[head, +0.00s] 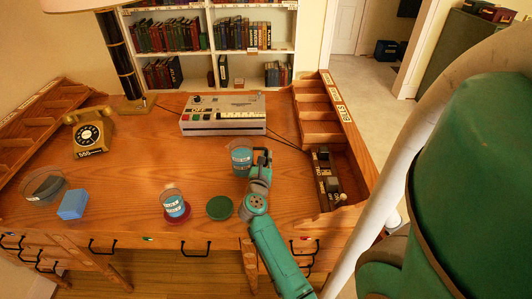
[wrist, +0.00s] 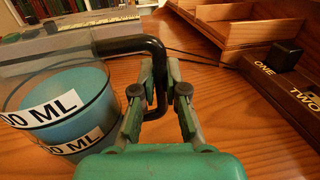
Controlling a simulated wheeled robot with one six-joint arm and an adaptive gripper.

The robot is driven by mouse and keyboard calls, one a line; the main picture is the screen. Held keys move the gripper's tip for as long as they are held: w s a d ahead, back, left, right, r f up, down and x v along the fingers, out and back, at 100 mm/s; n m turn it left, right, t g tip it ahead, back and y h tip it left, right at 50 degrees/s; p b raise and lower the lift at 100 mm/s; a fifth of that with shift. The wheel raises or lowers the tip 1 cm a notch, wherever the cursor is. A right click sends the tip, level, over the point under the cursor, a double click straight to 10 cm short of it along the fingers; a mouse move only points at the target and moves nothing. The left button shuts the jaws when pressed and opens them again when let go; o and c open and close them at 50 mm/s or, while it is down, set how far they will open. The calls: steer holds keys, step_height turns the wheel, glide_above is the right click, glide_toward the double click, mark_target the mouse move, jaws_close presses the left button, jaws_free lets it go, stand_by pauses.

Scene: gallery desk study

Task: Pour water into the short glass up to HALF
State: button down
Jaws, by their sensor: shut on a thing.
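A clear jug with blue water and white ML labels (head: 241,158) stands upright on the desk, right of centre. In the wrist view the jug (wrist: 60,112) fills the left side, and its black handle (wrist: 155,50) runs between my fingers. My gripper (wrist: 158,85) is shut on this handle; in the head view my gripper (head: 262,160) is at the jug's right side. A small glass with labels (head: 173,203), likely the short glass, stands upright on a red coaster to the left and nearer. Its lower part looks blue; the exact level is too small to read.
A green coaster (head: 219,208) lies right of the small glass. Wooden trays (head: 322,128) line the right edge.

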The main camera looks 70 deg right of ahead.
steer(key=shift+f, duration=0.3)
steer(key=shift+f, duration=0.65)
stand_by(0.5)
steer(key=c, duration=1.1)
jaws_free()
steer(key=shift+c, duration=0.2)
steer(key=shift+f, duration=0.1)
steer(key=shift+a, duration=0.1)
steer(key=shift+s+a, duration=0.25)
steer(key=shift+a, duration=1.05)
steer(key=shift+s+a, duration=0.3)
steer(key=shift+a, duration=0.95)
steer(key=shift+s+a, duration=0.25)
steer(key=shift+a, duration=1.05)
